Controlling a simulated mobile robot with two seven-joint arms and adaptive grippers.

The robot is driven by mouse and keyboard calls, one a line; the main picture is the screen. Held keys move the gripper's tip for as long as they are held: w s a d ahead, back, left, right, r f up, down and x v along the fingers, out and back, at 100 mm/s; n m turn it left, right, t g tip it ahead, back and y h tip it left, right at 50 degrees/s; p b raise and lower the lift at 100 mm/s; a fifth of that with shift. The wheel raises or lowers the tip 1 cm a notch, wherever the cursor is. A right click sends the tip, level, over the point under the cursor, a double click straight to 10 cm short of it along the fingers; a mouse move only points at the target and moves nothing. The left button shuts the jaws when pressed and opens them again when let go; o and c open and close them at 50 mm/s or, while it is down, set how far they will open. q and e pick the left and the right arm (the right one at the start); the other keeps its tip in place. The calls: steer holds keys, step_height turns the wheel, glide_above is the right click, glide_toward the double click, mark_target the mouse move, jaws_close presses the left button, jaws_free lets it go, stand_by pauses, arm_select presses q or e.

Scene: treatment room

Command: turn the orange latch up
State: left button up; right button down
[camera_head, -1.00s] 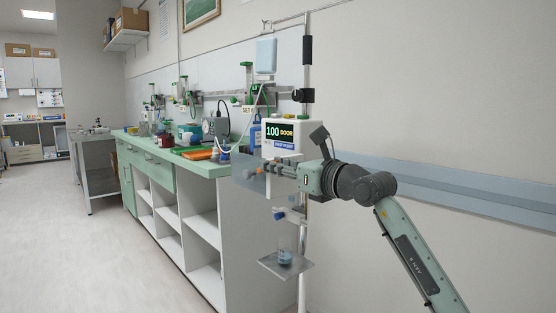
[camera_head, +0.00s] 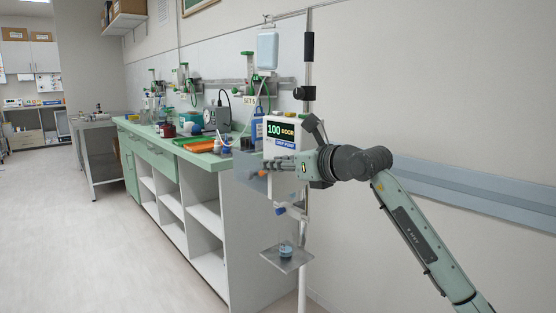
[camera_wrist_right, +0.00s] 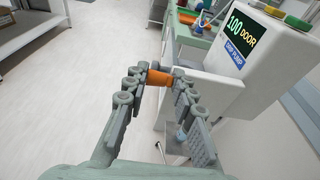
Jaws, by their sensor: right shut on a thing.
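The drip pump (camera_head: 292,150) is a white box on a pole, with a lit screen reading "100 DOOR" and a blue label. It also shows in the right wrist view (camera_wrist_right: 225,85). The orange latch (camera_wrist_right: 158,78) lies between the fingertips of my right gripper (camera_wrist_right: 160,80), crosswise in the right wrist view. In the head view my right gripper (camera_head: 276,170) reaches in from the right in front of the pump and is shut on the latch. A grey door panel (camera_head: 246,166) stands out left of the pump. My left gripper is not in view.
A green-topped counter (camera_head: 215,160) with bottles and trays stands left of the pump. A small shelf (camera_head: 286,260) with a beaker is on the pole below. A wall rail (camera_head: 480,195) runs at right. The floor (camera_head: 90,250) at left is clear.

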steer(key=shift+s+a+f, duration=0.15)
steer(key=shift+s+a, duration=0.05)
steer(key=shift+a, duration=0.25)
steer(key=c, duration=1.4)
jaws_free()
steer(key=shift+w+d, duration=0.1)
steer(key=shift+d, duration=0.1)
steer(key=v, duration=1.2)
steer(key=shift+a, duration=0.1)
